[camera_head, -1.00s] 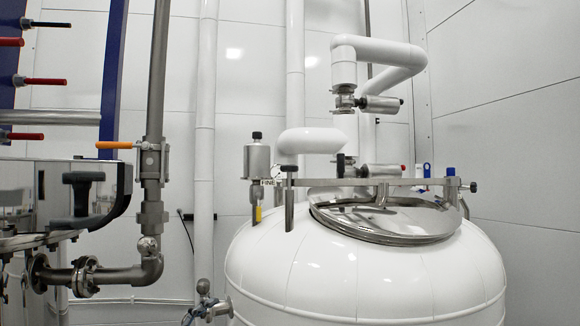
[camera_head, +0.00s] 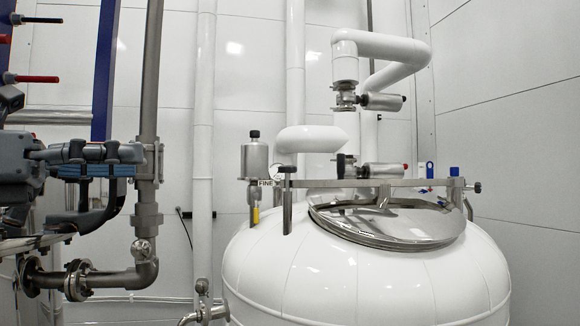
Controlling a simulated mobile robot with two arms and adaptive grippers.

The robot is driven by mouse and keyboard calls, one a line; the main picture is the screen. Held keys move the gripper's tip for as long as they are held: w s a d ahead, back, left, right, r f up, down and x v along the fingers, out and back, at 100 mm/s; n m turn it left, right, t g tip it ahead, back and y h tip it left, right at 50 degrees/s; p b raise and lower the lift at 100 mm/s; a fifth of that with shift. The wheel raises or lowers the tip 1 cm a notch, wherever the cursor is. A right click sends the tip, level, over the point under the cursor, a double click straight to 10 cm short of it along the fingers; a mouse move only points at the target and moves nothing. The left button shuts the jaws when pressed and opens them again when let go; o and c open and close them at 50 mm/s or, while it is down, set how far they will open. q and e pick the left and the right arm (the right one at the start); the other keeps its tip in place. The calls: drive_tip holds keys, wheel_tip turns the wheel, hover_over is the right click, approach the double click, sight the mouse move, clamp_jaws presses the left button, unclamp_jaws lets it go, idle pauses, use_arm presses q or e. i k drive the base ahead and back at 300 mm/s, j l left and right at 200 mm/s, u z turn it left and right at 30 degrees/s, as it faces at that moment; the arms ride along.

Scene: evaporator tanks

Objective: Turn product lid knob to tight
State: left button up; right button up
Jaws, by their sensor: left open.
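The white tank (camera_head: 350,280) has a shiny steel lid (camera_head: 385,222) with a metal bar (camera_head: 345,183) across it. A black knob (camera_head: 478,187) sits at the bar's right end, and another black knob (camera_head: 287,169) tops a steel post at its left end. No label shows which is the product lid knob. My left gripper (camera_head: 128,161) is open and empty at the far left, well apart from the white tank. It is in front of the left vessel and the vertical pipe. My right gripper is not in view.
A steel vertical pipe (camera_head: 150,70) with a flanged elbow (camera_head: 146,270) stands beside my left gripper. A valve unit (camera_head: 255,158) and white pipes (camera_head: 385,44) rise around the white tank.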

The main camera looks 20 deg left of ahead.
sight(288, 169)
drive_tip(key=i, duration=1.35)
